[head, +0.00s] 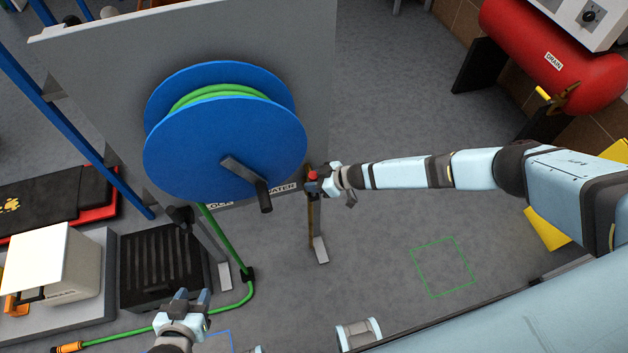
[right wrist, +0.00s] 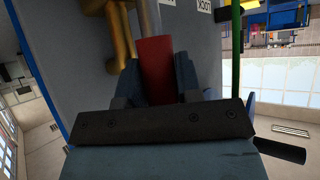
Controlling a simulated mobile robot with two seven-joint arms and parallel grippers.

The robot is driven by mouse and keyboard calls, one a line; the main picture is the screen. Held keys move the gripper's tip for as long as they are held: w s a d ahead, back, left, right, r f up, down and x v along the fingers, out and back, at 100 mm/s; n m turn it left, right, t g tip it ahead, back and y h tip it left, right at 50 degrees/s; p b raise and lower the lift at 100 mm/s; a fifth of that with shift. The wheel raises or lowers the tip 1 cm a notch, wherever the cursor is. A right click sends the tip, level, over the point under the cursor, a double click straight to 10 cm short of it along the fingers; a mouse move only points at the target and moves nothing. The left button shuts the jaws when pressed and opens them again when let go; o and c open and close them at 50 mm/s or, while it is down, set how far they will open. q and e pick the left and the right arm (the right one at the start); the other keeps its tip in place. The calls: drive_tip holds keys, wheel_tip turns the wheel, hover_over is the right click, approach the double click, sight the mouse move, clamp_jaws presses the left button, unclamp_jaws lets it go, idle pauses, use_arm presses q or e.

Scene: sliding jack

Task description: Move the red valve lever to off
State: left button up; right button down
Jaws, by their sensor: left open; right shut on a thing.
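The red valve lever (head: 313,176) shows as a small red piece at the top of a brass pipe (head: 311,212), below and right of the blue hose reel. My right gripper (head: 322,177) reaches in from the right and is shut on it. In the right wrist view the red lever (right wrist: 156,68) stands between the two dark fingers, with brass fittings (right wrist: 122,35) just beyond it. The angle of the lever against any off mark cannot be told. My left gripper (head: 188,301) is open and empty, low over the floor at the bottom.
A blue reel (head: 215,150) with green hose and a crank handle (head: 262,190) hangs on a grey panel (head: 318,60) close to the right gripper. A black slatted box (head: 160,268) stands left. A red tank (head: 545,50) is upper right. The middle floor is clear.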

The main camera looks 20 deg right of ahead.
drive_tip(key=shift+w+r, duration=0.1)
drive_tip(key=shift+w, duration=0.05)
drive_tip(key=c, duration=0.9)
unclamp_jaws()
drive_tip(key=shift+c, duration=0.2)
drive_tip(key=shift+o, duration=0.7)
drive_tip(key=v, duration=1.3)
drive_tip(key=shift+s+d+p, duration=0.25)
drive_tip(key=shift+p, duration=0.2)
drive_tip(key=shift+r, duration=0.1)
